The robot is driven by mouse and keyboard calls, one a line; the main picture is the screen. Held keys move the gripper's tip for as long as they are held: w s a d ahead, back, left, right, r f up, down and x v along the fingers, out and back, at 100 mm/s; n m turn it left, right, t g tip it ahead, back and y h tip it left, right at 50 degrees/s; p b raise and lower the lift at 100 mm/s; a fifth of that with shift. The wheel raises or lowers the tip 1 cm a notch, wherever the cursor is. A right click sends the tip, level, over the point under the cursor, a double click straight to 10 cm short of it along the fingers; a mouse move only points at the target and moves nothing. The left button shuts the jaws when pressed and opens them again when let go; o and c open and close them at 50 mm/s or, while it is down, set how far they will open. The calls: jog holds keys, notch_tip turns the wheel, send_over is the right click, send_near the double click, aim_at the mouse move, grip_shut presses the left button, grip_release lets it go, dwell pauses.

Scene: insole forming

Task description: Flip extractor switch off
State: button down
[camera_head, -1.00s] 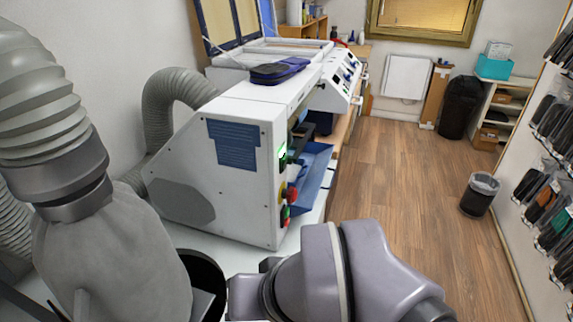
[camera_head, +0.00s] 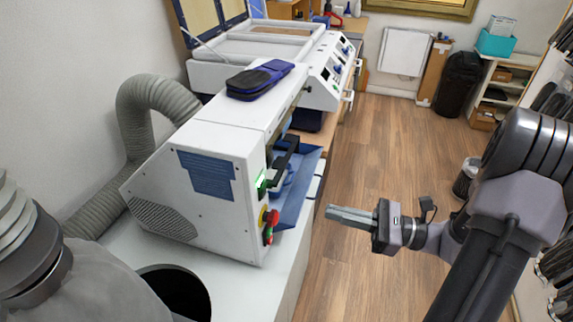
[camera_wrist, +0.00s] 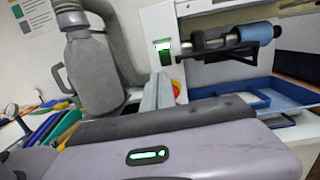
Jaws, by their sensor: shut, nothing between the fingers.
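The white grinding and extractor machine (camera_head: 240,130) stands on the bench at the left. On its end face is a lit green switch (camera_head: 261,184). Below it is a red knob on a yellow base, with a smaller red and green control (camera_head: 268,236) under that. I cannot tell which one is the extractor switch. In the wrist view the lit green switch (camera_wrist: 163,46) shows above the red and yellow knob (camera_wrist: 177,88). My gripper (camera_head: 328,211) is shut and empty, pointing left toward the controls, well to their right and apart from them.
A grey hose (camera_head: 150,95) and a dust bag stand at the left. A round black opening (camera_head: 178,290) is in the bench top. A blue tray (camera_head: 298,180) juts from the machine's front. Wooden floor (camera_head: 400,130) is open to the right.

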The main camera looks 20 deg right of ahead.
aim_at(265, 189)
jog(key=shift+d+f+m+t, duration=0.1)
jog(key=shift+d+m+t, duration=0.2)
jog(key=shift+d, duration=0.15)
jog(key=shift+w+a, duration=0.1)
jog(key=shift+a, duration=0.05)
jog(key=b+x, duration=0.2)
jog(key=x, duration=1.1)
jog(key=shift+w+f, duration=0.1)
jog(key=shift+f, duration=0.05)
jog(key=shift+w+a, duration=0.2)
jog(key=shift+a, duration=0.1)
